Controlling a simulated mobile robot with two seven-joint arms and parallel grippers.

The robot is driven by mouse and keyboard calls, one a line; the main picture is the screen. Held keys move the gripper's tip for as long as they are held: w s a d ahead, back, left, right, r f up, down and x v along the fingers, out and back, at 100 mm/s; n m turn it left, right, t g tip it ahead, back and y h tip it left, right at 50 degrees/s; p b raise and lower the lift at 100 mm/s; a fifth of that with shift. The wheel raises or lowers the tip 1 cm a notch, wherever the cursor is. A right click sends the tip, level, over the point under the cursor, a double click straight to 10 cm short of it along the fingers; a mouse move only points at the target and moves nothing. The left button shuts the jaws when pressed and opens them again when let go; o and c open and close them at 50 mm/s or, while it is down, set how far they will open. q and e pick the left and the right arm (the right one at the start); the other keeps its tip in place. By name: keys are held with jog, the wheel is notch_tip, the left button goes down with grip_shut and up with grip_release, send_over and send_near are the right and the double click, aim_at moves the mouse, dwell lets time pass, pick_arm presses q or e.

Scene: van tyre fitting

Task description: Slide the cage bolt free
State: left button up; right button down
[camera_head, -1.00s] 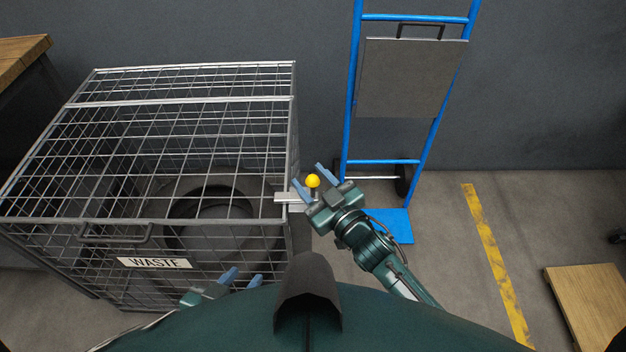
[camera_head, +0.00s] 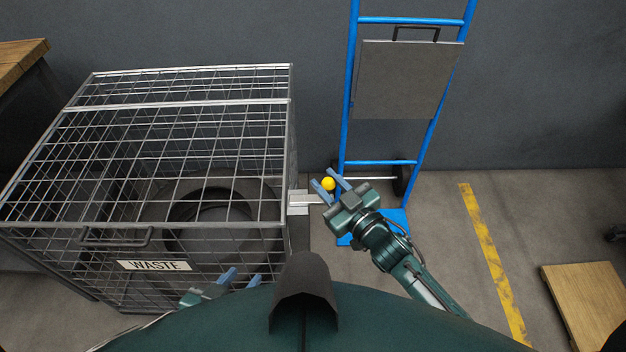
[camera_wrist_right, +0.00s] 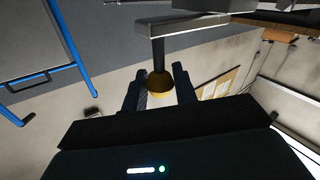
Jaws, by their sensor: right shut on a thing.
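The cage bolt (camera_head: 305,199) is a pale flat bar sticking out to the right from the wire cage's (camera_head: 292,130) right side. Its yellow ball knob (camera_head: 328,184) stands near the bar's outer end. My right gripper (camera_head: 329,183) is shut on the knob. In the right wrist view the knob (camera_wrist_right: 159,84) sits between the two dark fingers, with its stem running up to the bar. Whether the bar's inner end is still inside its bracket I cannot tell. My left gripper (camera_head: 241,279) is open and empty at the cage's front, partly hidden by my body.
A tyre (camera_head: 215,215) lies inside the cage, behind a WASTE sign (camera_head: 154,265) and a front handle (camera_head: 115,240). A blue hand truck (camera_head: 345,120) stands close behind my right gripper. A wooden board (camera_head: 585,300) lies at right. Floor around the yellow stripe (camera_head: 490,255) is clear.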

jog(key=shift+d, duration=0.55)
jog(key=shift+f, duration=0.1)
jog(key=c, duration=1.1)
grip_release()
jog(key=shift+d, duration=0.15)
jog(key=shift+c, duration=0.2)
jog(key=shift+s, duration=0.1)
jog(key=v, duration=1.3)
